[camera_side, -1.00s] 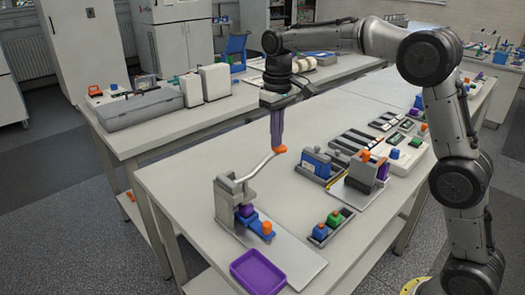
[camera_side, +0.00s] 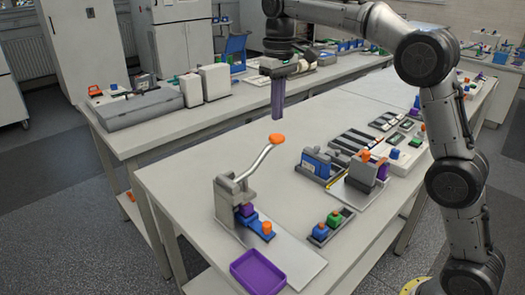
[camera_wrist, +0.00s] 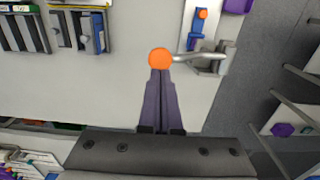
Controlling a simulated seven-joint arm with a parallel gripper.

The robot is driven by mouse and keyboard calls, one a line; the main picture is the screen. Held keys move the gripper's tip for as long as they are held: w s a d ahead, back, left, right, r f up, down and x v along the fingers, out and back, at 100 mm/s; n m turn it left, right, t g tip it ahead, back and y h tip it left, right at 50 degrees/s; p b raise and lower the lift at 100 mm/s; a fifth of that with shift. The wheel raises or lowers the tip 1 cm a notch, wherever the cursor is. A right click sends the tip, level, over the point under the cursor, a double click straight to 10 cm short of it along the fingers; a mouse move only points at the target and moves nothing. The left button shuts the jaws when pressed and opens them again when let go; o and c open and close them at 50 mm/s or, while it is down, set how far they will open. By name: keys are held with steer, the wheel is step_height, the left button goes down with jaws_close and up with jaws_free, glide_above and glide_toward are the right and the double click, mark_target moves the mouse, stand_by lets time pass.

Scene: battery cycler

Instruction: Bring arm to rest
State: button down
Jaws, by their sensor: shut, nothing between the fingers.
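My gripper (camera_side: 277,116) is shut and empty, its purple fingers pointing down above the white table (camera_side: 180,190). In the side view it hangs above the orange knob (camera_side: 277,139) on the end of a bent grey lever (camera_side: 256,163), with a gap between them. The lever rises from a grey press fixture (camera_side: 229,200) holding a purple and blue piece with an orange knob. In the wrist view the orange knob (camera_wrist: 160,58) appears at the tips of the purple fingers (camera_wrist: 160,80), with the lever running right to the fixture.
A purple tray (camera_side: 258,271) lies at the front edge. A dark tray with blue and green knobs (camera_side: 331,226) and a blue module (camera_side: 316,162) stand to the right. A second bench with grey equipment (camera_side: 140,109) is behind. The table's left part is clear.

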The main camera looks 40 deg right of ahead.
steer(key=shift+r, duration=0.4)
steer(key=shift+s+r, duration=0.1)
steer(key=shift+r, duration=0.15)
steer(key=s+r+t, duration=0.1)
steer(key=s+r, duration=0.3)
steer(key=s, duration=0.5)
steer(key=s+r+t, duration=0.2)
steer(key=s+r, duration=0.1)
steer(key=s, duration=0.5)
steer(key=s+f+t, duration=0.2)
steer(key=s+f, duration=1.1)
steer(key=f, duration=0.3)
steer(key=shift+s+d+f+t, duration=0.2)
steer(key=shift+s+d+t, duration=0.05)
steer(key=shift+t, duration=0.05)
